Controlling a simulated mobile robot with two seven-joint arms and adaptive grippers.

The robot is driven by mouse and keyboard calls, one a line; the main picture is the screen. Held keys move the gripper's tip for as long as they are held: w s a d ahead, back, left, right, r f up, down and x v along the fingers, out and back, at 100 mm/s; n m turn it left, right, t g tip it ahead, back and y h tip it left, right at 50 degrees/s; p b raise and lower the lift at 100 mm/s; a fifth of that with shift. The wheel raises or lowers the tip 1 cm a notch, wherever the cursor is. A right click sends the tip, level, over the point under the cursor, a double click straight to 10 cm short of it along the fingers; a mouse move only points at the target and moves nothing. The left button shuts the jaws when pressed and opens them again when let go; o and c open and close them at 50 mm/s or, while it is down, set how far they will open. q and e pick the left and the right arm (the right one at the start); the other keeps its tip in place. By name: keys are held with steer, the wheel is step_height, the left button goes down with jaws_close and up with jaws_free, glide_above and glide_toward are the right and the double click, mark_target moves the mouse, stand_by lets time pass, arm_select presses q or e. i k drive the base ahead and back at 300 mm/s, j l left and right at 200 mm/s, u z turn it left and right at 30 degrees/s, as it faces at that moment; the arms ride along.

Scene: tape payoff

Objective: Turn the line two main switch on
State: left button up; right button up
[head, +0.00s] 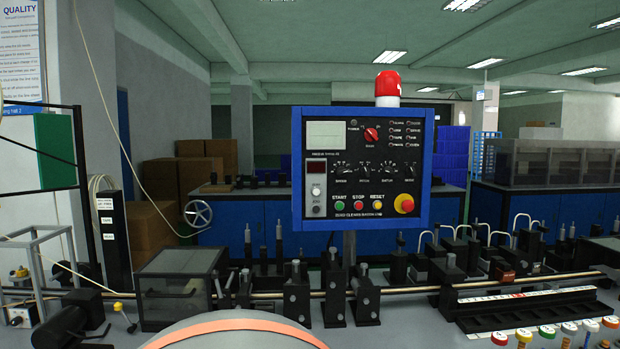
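A blue-framed control panel (361,168) stands on a post in the middle of the head view. Near its top is a red rotary switch (371,134) with small markings around it, too small to read. Below are green START (339,205), red STOP (358,205) and yellow RESET (377,205) buttons, and a red knob on a yellow base (404,203). A small white box with a dark knob (17,321) sits at the lower left. I cannot tell which control is the line two main switch, or its position. Neither gripper is in view.
A rail machine with black blocks (364,300) runs across below the panel. A grey rounded surface with an orange band (235,328) fills the bottom centre. A dark labelled column (114,240) and a clear-topped box (178,285) stand at left. Colored-top pieces (546,332) line the lower right.

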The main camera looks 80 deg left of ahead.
mark_target(371, 134)
steer(key=u, duration=2.2)
